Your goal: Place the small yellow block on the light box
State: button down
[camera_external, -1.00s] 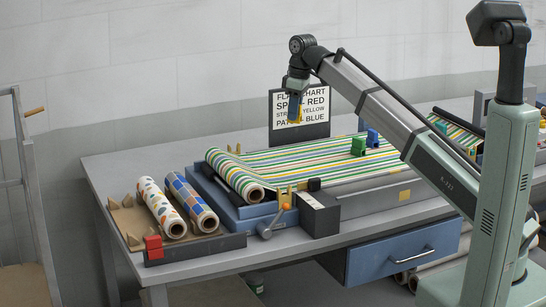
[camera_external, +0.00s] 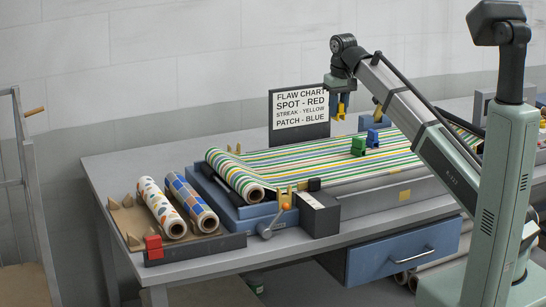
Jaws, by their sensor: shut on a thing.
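My gripper (camera_external: 342,98) is above the far side of the bench, at the right edge of the flaw chart. It is shut on the small yellow block (camera_external: 341,111), which hangs below the fingers, clear of the striped sheet. A green block (camera_external: 358,147) and a blue block (camera_external: 373,138) stand on the striped sheet (camera_external: 320,160), below and right of my gripper. I cannot tell for sure which thing is the light box; a dark box with a pale top (camera_external: 319,215) stands at the front of the press.
The flaw chart (camera_external: 300,122) stands upright at the back and lists spot red, streak yellow, patch blue. A striped roll (camera_external: 234,176) lies at the press's left end. Two patterned rolls (camera_external: 161,207) lie in a tray at the left. The bench's back left is clear.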

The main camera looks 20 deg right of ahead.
jog(key=shift+f, duration=5)
jog(key=shift+f, duration=0.15)
jog(key=c, duration=0.9)
grip_release()
jog(key=r, duration=0.4)
jog(key=s+r, duration=0.1)
jog(key=r, duration=0.7)
jog(key=shift+s+r, duration=0.15)
jog(key=shift+s, duration=0.1)
